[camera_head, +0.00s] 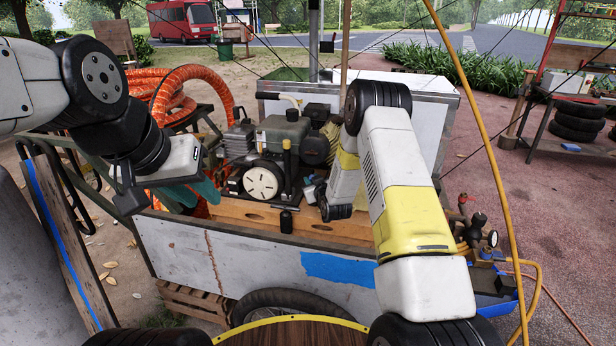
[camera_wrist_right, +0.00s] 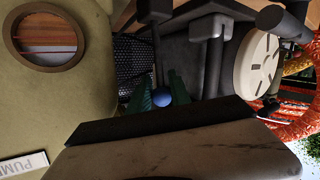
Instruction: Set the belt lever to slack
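In the right wrist view, a round blue knob (camera_wrist_right: 163,97) sits between the green fingers of my right gripper (camera_wrist_right: 160,90). A dark rod (camera_wrist_right: 157,50) runs toward the knob; I cannot tell whether they are joined as the belt lever. The fingers look apart, with a gap on one side of the knob.
The cart's front wall (camera_head: 240,262) carries blue tape (camera_head: 338,269). An orange hose (camera_head: 190,78) coils at the back left. A gauge fitting (camera_head: 480,232) is at the right. In the wrist view an olive panel (camera_wrist_right: 50,105) stands close beside my right gripper.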

